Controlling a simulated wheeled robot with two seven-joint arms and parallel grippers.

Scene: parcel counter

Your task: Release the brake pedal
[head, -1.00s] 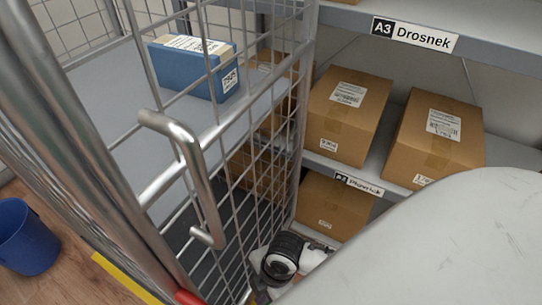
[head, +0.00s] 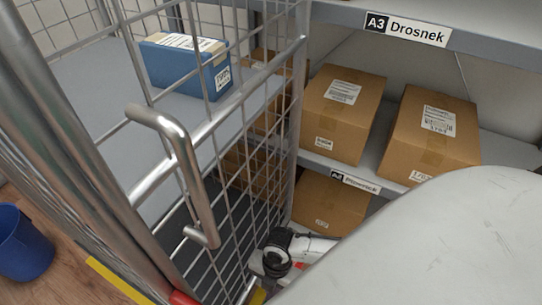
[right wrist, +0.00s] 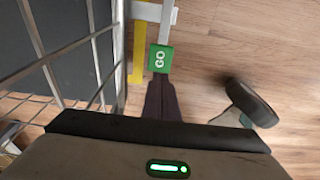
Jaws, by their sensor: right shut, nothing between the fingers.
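A green pedal marked GO (right wrist: 160,58) shows in the right wrist view, at the end of a grey bar beside a yellow strip. My right gripper (right wrist: 160,84) is shut and empty. Its dark fingertips are right at the lower edge of the green pedal; whether they touch it I cannot tell. In the head view my right arm's wrist (head: 284,250) is low beside the mesh cage trolley (head: 198,236), and its fingertips are hidden. A red part (head: 183,298) shows at the bottom edge of the head view. My left gripper is not in view.
A blue parcel (head: 168,66) lies on the trolley's upper shelf. Cardboard boxes (head: 342,110) stand on the rack behind. A blue bin (head: 24,245) stands at the left. In the right wrist view a dark rounded part (right wrist: 250,102) is right of the fingers, over wood floor.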

